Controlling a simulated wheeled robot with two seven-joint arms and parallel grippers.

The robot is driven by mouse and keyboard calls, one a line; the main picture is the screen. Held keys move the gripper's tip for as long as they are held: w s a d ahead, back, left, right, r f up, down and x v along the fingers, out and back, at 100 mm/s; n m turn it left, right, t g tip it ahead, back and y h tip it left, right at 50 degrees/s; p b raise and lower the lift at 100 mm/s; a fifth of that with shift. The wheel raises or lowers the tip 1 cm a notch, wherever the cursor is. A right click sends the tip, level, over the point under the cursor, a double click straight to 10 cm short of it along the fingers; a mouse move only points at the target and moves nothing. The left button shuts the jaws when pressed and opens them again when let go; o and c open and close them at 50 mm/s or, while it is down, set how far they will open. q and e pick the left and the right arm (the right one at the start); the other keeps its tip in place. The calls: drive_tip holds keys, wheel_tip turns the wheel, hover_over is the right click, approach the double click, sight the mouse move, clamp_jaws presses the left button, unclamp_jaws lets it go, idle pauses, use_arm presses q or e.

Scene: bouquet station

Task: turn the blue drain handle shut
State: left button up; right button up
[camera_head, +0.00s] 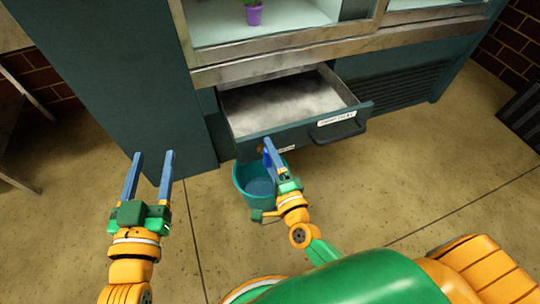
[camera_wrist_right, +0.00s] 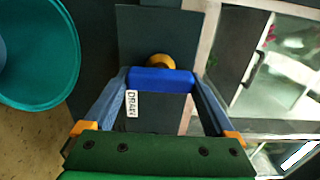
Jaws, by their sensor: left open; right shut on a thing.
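The blue drain handle (camera_wrist_right: 162,80) sits on a yellow-brown valve (camera_wrist_right: 160,62) on the drawer's dark front, beside a white label reading "DRAIN" (camera_wrist_right: 131,103). My right gripper (camera_head: 270,150) reaches the drawer front, its fingers on either side of the handle and shut on it. In the right wrist view the handle spans the gap between the fingertips. In the head view my fingers mostly hide the handle. My left gripper (camera_head: 151,162) is open and empty, away to the left over the floor.
A teal bucket (camera_head: 240,190) with water-like contents stands on the floor under the drain. The open drawer (camera_head: 228,113) holds greyish contents and has a dark pull handle (camera_head: 338,130). A purple pot (camera_head: 254,16) stands in the cabinet above.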

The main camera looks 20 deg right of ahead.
drive_tip(key=o, duration=1.1)
drive_tip(key=shift+c, duration=0.2)
use_arm(q)
wheel_tip(320, 180, down, 8)
drive_tip(key=s+a+g+y+p, duration=0.1)
drive_tip(key=s+g, duration=0.1)
drive_tip(key=g, duration=0.3)
drive_tip(key=shift+a+f+y, duration=0.15)
drive_tip(key=shift+a+y, duration=0.1)
drive_tip(key=shift+y, duration=0.05)
use_arm(e)
drive_tip(key=s, duration=0.7)
drive_tip(key=shift+d, duration=0.1)
